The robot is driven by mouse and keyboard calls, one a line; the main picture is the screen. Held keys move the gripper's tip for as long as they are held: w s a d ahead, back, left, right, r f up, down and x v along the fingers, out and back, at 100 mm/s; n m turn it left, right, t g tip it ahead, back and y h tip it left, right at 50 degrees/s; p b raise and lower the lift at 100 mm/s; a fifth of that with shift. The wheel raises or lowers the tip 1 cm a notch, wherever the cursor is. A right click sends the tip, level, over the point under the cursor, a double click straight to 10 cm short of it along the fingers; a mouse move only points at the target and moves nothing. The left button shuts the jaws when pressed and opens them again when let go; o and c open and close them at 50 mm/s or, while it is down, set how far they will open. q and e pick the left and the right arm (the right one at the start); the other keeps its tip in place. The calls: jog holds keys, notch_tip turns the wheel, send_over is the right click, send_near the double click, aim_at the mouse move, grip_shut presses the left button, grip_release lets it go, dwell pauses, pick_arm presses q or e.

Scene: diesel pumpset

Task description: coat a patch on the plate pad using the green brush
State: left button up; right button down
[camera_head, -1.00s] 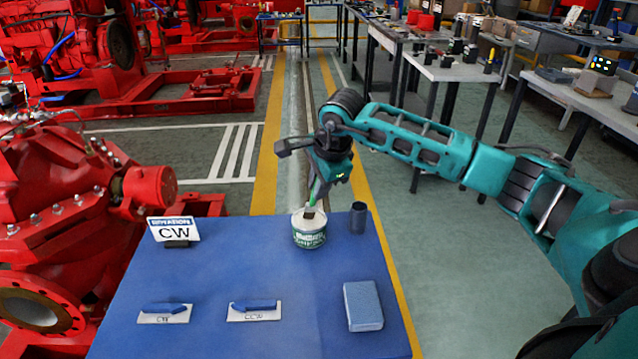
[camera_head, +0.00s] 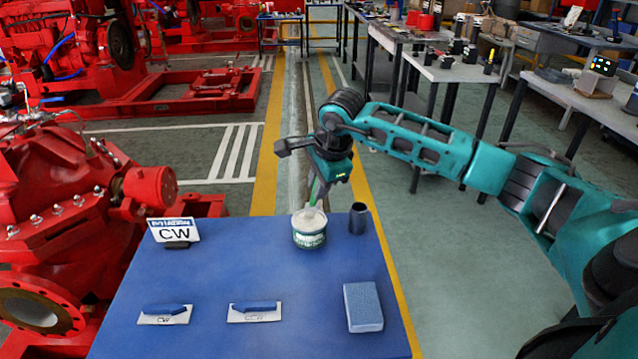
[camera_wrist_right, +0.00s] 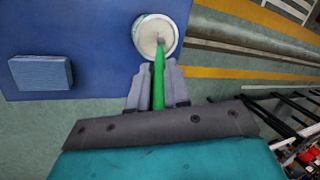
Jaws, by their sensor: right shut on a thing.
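The green brush (camera_wrist_right: 158,80) is held in my right gripper (camera_head: 318,186), which is shut on its handle. The brush points down and its bristle end is at the open top of a round tin (camera_head: 309,237) with a green label. In the right wrist view, the bristles meet the pale surface inside the tin (camera_wrist_right: 146,40); how deep they sit I cannot tell. A light blue rectangular block (camera_head: 363,306) lies at the right front of the blue table; whether it is the plate pad I cannot tell. My left gripper is out of view.
A dark cylinder (camera_head: 358,217) stands right of the tin on the blue table (camera_head: 240,270). Red pump machinery (camera_head: 70,200) is at the left.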

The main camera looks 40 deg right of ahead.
jog(key=shift+r+p, duration=2.1)
jog(key=shift+r, duration=1.25)
